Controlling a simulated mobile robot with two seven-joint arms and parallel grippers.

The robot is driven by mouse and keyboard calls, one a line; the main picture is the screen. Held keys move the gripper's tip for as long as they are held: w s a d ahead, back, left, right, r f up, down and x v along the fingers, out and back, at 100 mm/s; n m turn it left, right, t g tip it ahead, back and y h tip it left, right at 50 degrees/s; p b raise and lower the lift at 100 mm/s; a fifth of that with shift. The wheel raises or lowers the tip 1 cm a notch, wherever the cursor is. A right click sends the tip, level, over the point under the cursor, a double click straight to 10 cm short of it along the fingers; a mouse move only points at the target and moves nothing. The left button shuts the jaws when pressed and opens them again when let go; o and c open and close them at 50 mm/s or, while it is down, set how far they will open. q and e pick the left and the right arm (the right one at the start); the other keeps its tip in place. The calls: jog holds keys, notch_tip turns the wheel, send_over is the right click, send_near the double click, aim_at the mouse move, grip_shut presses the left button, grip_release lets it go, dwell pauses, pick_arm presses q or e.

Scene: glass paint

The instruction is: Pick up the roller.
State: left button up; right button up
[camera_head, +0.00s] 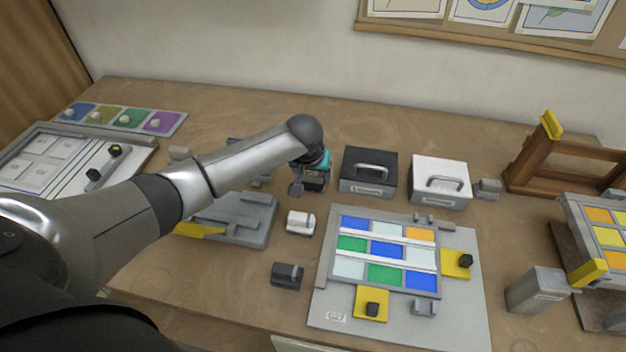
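My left arm reaches in from the left, and its gripper (309,185) points down over the table, left of the black box. Its fingers are small and partly hidden by the wrist, so I cannot tell if they are open or shut. Nothing clearly shows as held. I cannot tell for sure which thing is the roller. A small white block (300,222) with a grey part stands below the gripper, apart from it. A similar dark block (287,275) stands nearer. My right gripper is not in view.
A grey board with a coloured glass grid (387,252) lies right of the blocks. A black box (368,172) and a white box (440,182), both handled, stand behind it. A grey fixture (238,215) lies under my forearm. A wooden frame (562,157) stands right.

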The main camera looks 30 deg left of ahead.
aim_at(313, 173)
pick_arm(q)
jog(key=c, duration=0.9)
jog(key=shift+r, duration=0.15)
notch_tip(313, 173, up, 20)
jog(key=p, duration=0.2)
jog(key=shift+p, duration=0.3)
